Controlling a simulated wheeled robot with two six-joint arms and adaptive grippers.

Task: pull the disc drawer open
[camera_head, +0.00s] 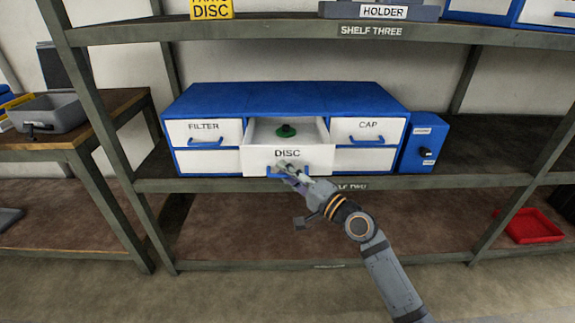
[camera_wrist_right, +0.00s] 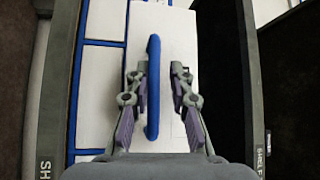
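The disc drawer (camera_head: 260,157) is the white middle drawer of a blue cabinet (camera_head: 285,95), labelled DISC. It stands pulled out, with a green knobbed disc (camera_head: 286,131) inside. Its blue handle (camera_wrist_right: 153,88) runs upright through the middle of the right wrist view. My right gripper (camera_head: 287,170) is at the drawer front, its fingers (camera_wrist_right: 160,85) on either side of the handle. The left finger in that view is close against the handle; a gap shows before the other finger, so it is open around the handle. My left gripper is out of view.
The FILTER drawer (camera_head: 205,132) and CAP drawer (camera_head: 368,131) are shut on either side. A blue box (camera_head: 422,143) stands right of the cabinet on the shelf. A shelf board (camera_head: 470,41) runs above. A red tray (camera_head: 530,226) lies lower right.

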